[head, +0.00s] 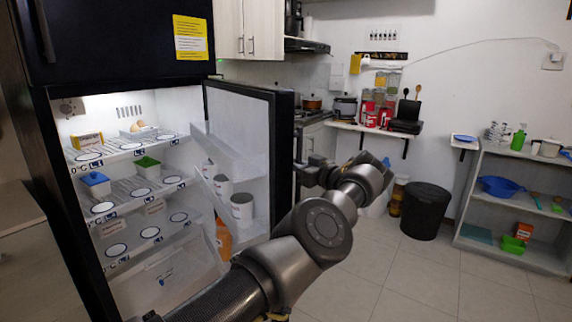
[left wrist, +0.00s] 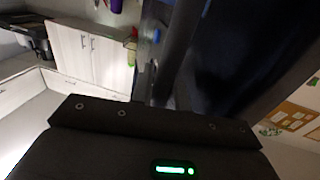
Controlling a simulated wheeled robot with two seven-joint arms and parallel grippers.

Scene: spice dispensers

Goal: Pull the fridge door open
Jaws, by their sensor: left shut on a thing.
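The fridge door (head: 250,150) is the lower door of a black fridge, and it stands wide open, swung out to the right. Its white inner side with shelves faces me. My left gripper (head: 305,174) is at the door's outer side, near its free edge, and shut on the door handle. The handle itself is mostly hidden behind the door edge and the gripper. In the left wrist view the dark door (left wrist: 235,65) fills the upper right, above my gripper's dark body. My right gripper is not in view.
The fridge shelves (head: 130,150) hold a blue box, a green box, eggs and a yellow carton. The upper fridge door (head: 120,40) is closed. A black bin (head: 425,212) and a grey shelf unit (head: 510,255) stand to the right. The tiled floor between is clear.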

